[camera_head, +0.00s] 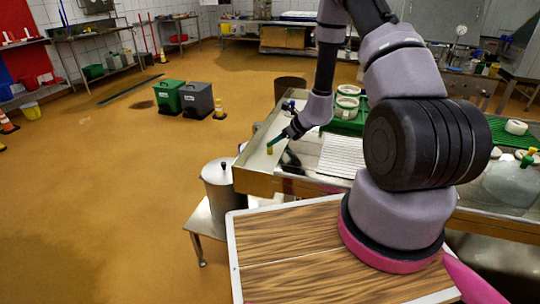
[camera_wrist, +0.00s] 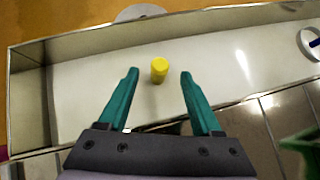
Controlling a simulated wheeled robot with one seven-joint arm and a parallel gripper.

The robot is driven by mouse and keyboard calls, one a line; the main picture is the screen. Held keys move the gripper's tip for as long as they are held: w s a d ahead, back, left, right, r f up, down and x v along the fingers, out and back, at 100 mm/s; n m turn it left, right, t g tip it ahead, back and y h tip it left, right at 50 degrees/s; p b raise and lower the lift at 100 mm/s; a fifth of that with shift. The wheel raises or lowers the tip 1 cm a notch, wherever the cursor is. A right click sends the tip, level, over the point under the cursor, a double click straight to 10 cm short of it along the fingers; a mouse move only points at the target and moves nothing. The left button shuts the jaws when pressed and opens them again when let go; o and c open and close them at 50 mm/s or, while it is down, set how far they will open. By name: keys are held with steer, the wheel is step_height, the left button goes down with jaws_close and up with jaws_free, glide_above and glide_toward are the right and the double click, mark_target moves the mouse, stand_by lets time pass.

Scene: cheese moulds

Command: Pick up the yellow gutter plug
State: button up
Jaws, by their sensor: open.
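The yellow gutter plug (camera_wrist: 159,70) is a small yellow cylinder. In the wrist view it stands on the pale floor of a metal trough (camera_wrist: 235,68), a little beyond my open fingertips and roughly midway between them. My gripper (camera_wrist: 160,74) has two green fingers, spread apart with nothing between them. In the head view my gripper (camera_head: 276,141) reaches down over the trough's left end (camera_head: 250,158). The plug (camera_head: 270,150) shows there as a small yellow spot just below the fingers. I cannot tell from these views how far above the trough floor the fingertips are.
The trough's raised metal walls surround the plug. A steel pot (camera_head: 222,187) stands left of the trough. A green tray with white moulds (camera_head: 347,104) lies behind. Green and grey bins (camera_head: 169,96) stand on open floor.

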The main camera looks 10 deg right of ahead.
mark_target(270, 152)
steer(key=x, duration=0.5)
jaws_close()
steer(key=shift+r, duration=0.1)
